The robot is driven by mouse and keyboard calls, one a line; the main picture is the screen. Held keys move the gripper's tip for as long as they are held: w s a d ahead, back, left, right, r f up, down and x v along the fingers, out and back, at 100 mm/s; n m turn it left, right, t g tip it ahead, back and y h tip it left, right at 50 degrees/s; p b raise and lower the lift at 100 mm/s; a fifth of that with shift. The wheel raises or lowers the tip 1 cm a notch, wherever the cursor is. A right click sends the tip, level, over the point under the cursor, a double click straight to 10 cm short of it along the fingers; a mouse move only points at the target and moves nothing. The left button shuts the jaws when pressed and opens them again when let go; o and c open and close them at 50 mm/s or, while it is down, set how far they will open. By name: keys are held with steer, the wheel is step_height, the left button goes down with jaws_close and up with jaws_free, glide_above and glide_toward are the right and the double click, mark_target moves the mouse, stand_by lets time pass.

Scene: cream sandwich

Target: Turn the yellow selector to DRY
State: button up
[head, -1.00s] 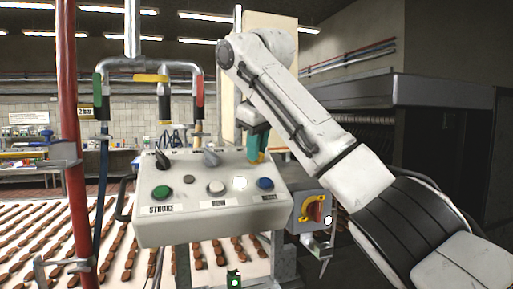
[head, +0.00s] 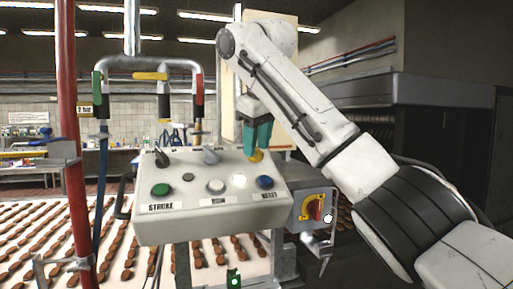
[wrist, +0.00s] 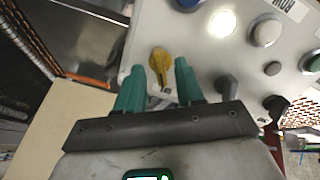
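The yellow selector (head: 256,156) is on the top right of the grey control box (head: 215,222). In the wrist view the yellow selector (wrist: 160,62) shows as a knob with a pointed handle. My gripper (head: 257,134) is just above it, pointing down. In the wrist view my gripper (wrist: 159,76) has its two teal fingers apart, with the selector in line with the gap between them. No contact is visible. I cannot read a DRY mark in either view.
Black (head: 162,158) and grey (head: 210,155) selectors share the box with green (head: 161,190), white (head: 216,187) and blue (head: 264,183) buttons. Pipes rise behind the panel. Brown pieces line the belt below.

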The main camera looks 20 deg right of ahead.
steer(key=b+v, duration=0.1)
steer(key=v, duration=0.8)
steer(key=shift+r+b, duration=0.15)
steer(key=shift+b, duration=0.25)
steer(key=shift+s, duration=0.15)
